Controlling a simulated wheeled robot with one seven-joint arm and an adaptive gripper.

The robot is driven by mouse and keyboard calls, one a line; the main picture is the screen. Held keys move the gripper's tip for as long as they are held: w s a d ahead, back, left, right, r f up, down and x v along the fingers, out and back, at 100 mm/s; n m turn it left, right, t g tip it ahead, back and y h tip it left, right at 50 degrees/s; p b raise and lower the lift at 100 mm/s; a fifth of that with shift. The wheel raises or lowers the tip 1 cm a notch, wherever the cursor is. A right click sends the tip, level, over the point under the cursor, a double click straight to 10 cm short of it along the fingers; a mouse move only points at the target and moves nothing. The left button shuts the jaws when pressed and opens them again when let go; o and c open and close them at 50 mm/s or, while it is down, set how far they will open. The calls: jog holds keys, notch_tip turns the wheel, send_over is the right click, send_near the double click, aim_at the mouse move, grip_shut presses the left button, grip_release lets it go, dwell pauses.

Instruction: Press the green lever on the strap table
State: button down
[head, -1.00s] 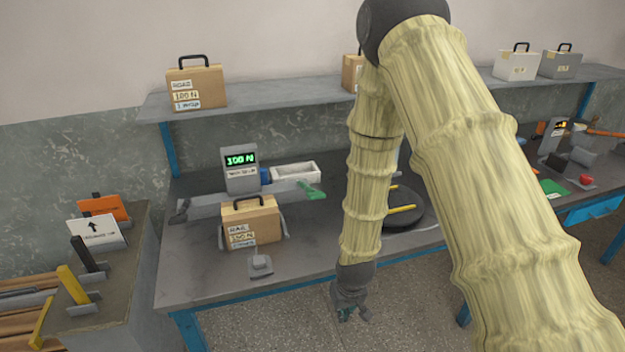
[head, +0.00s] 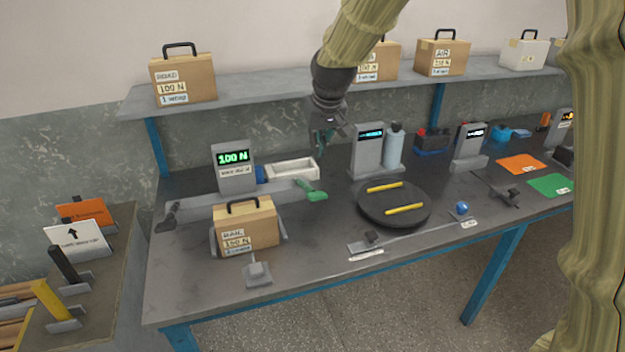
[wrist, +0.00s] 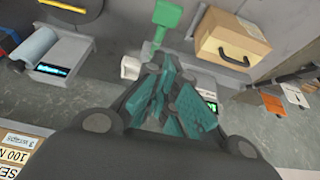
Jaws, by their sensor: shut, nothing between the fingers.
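The green lever (head: 311,190) sticks out at the right end of a grey bar on the strap table (head: 185,282). It also shows in the wrist view (wrist: 166,20), at the top middle, beyond my fingers. My gripper (head: 322,146) is shut and empty. It hangs above the back of the table, higher than the lever and apart from it. In the wrist view the teal fingers (wrist: 170,100) are close together.
A white tray (head: 292,169) lies just behind the lever. A round black turntable (head: 375,213) with yellow strips is to its right. A grey display stand (head: 367,150) and light blue cylinder (head: 394,147) stand behind. A shelf (head: 235,91) with cases runs above the table.

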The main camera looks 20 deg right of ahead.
jog(key=shift+d+r, duration=0.1)
jog(key=shift+r, duration=0.05)
jog(key=p, duration=0.2)
send_over(313, 191)
jog(key=s, duration=0.1)
notch_tip(313, 191, down, 9)
jog(key=shift+f, duration=0.1)
jog(key=f, duration=0.1)
jog(key=s+f+p, duration=0.1)
jog(key=shift+f, duration=0.3)
jog(key=shift+s+f, duration=0.15)
jog(key=shift+f, duration=0.45)
